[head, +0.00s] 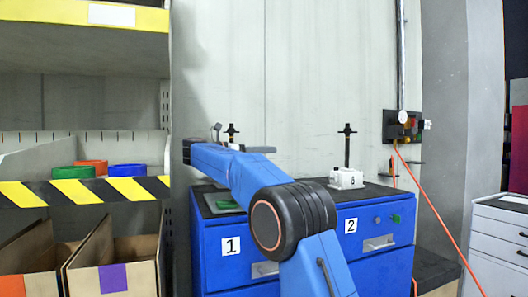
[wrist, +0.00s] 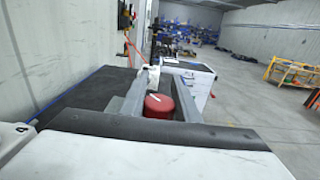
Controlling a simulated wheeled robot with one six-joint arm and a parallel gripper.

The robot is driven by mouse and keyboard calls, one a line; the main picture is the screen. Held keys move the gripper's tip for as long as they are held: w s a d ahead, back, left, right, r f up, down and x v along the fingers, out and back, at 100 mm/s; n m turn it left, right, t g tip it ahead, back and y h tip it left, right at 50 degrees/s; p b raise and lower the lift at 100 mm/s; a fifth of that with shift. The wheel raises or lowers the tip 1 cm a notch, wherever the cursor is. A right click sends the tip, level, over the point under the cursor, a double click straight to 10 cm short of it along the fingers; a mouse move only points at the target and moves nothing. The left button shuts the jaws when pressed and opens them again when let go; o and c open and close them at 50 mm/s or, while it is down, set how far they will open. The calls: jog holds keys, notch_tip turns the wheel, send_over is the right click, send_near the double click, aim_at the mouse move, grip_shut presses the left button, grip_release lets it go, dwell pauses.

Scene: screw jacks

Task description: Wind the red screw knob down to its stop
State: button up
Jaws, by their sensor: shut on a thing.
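In the head view my blue arm reaches to the back left over the cabinet. It hides the gripper and the red knob there.
The blue cabinet (head: 228,271) has a dark top with a white block (head: 347,179) and a black upright post (head: 347,146) on its right side. A second black post (head: 232,131) shows behind my arm. An orange cable (head: 432,205) hangs at the right. Shelving with bins stands left.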

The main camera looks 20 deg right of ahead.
jog(key=shift+s+r+m+g, duration=0.15)
jog(key=shift+m+g, duration=0.35)
jog(key=shift+g, duration=0.3)
jog(key=shift+s+f+m+g, duration=0.15)
jog(key=shift+m+g, duration=0.35)
jog(key=shift+g, duration=0.3)
jog(key=shift+r, duration=0.1)
jog(key=o, duration=1)
jog(key=shift+o, duration=0.2)
notch_tip(320, 180, up, 10)
